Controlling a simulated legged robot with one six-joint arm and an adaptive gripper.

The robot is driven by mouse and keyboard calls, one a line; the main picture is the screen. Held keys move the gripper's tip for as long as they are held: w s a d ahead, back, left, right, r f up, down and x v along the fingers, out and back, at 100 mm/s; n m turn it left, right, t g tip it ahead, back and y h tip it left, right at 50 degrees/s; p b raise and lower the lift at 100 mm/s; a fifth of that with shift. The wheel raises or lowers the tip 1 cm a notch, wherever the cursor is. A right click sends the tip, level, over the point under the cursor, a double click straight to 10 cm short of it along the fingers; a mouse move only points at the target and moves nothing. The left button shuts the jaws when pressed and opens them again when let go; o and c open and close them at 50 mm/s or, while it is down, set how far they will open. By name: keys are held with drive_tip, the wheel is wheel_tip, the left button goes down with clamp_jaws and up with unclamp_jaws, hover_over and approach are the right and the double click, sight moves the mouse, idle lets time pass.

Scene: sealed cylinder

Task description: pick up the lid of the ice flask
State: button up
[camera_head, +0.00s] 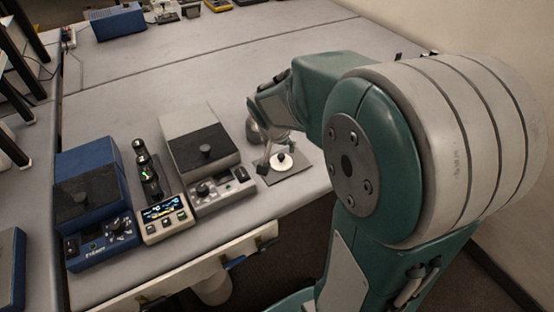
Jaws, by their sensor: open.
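A round white lid (281,164) with a small black knob lies on a dark square mat (290,175) near the bench's front edge. A silvery rounded vessel (253,131), which looks like the ice flask, stands just behind it and is partly hidden by my gripper. My gripper (279,157) is open and points down over the lid, with its fingers on either side of the knob. I cannot tell whether the fingers touch the lid.
Left of the mat stand a grey device (200,150), a device with a lit display (165,218) and a blue device (95,205). A blue box (117,22) and other equipment are at the back. The bench behind is mostly clear. A wall is at the right.

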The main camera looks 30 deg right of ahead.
sight(281, 156)
drive_tip(key=x, duration=0.7)
drive_tip(key=shift+w+a+f, duration=0.1)
drive_tip(key=shift+w, duration=0.05)
clamp_jaws()
